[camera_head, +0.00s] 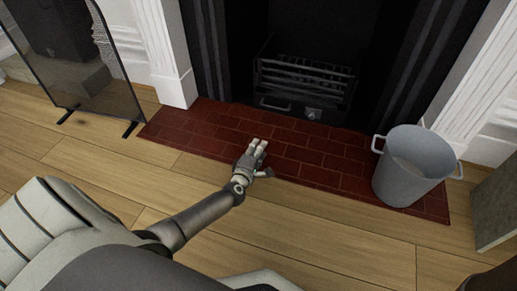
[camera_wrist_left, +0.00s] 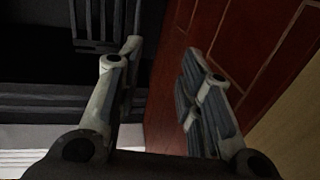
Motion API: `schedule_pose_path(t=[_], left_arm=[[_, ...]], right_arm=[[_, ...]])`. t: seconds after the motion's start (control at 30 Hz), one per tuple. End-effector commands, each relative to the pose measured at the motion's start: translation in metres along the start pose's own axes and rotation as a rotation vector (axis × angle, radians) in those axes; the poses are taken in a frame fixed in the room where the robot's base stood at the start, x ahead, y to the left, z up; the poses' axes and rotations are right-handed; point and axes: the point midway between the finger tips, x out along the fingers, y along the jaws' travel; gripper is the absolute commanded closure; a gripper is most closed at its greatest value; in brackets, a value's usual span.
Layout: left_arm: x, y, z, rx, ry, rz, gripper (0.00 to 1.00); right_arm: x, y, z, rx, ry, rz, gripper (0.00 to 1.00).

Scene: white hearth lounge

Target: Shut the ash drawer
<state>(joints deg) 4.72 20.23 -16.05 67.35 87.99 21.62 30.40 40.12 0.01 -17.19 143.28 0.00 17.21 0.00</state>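The dark ash drawer (camera_head: 287,107) sits low under the barred fire grate (camera_head: 305,78) in the black fireplace, in the head view. My right gripper is not in view.
The red tiled hearth (camera_head: 213,135) is clear around my gripper. A grey metal bucket (camera_head: 409,178) with side handles stands on its right end. A glass screen (camera_head: 105,75) on dark feet stands at the left. Wooden floor lies in front.

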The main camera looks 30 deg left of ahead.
Motion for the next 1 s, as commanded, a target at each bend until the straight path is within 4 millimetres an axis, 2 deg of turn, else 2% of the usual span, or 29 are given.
schedule_pose_path(t=[0.03, 0.2, 0.4, 1.0], left_arm=[[-0.008, 0.004, 0.0, -0.002, 0.0, -0.001, 0.66], [-0.031, 0.004, 0.0, -0.002, 0.0, -0.001, 0.66], [-0.049, 0.003, 0.0, -0.002, 0.001, 0.0, 0.66], [-0.053, 0.001, 0.0, -0.002, 0.001, 0.001, 0.66]], right_arm=[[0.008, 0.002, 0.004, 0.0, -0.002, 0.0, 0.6], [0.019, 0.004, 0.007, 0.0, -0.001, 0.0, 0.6], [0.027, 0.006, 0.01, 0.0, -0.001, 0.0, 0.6], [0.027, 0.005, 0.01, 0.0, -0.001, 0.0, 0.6]])
